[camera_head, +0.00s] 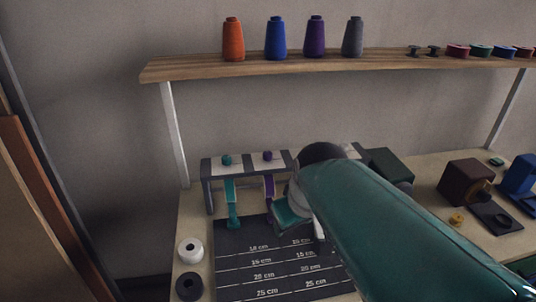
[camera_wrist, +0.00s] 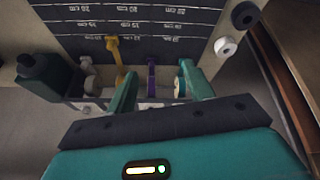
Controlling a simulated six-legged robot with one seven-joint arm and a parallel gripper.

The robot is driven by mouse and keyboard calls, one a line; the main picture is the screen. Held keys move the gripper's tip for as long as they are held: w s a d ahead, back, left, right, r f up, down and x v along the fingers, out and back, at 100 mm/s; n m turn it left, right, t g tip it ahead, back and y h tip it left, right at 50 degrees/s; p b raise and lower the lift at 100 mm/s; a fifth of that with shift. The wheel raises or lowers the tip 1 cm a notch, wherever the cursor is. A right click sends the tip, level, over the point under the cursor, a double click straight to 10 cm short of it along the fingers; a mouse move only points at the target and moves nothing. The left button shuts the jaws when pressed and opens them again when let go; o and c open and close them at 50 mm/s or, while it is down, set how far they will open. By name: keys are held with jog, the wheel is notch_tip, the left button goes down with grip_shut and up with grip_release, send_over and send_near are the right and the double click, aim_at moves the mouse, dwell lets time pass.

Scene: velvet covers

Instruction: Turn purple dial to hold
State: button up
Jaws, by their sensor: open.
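I cannot make out the dial or any hold mark in the wrist view.
A yellow strip (camera_wrist: 115,52) shows in the wrist view. A dark measuring mat (camera_head: 235,262) lies in front. White (camera_head: 190,249) and black (camera_head: 189,286) rolls stand left. My arm hides the rack's right part.

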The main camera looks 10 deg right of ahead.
jog(key=w+f+n+g+y, duration=0.1)
jog(key=w+f+n+y, duration=0.3)
jog(key=w, duration=0.9)
jog(key=n+t+y, duration=0.3)
jog(key=t+y, duration=0.2)
jog(key=y, duration=0.1)
send_near(268, 153)
jog(key=x, duration=1)
jog(key=shift+w+f, duration=0.15)
jog(key=shift+f, duration=0.15)
jog(key=c, duration=1)
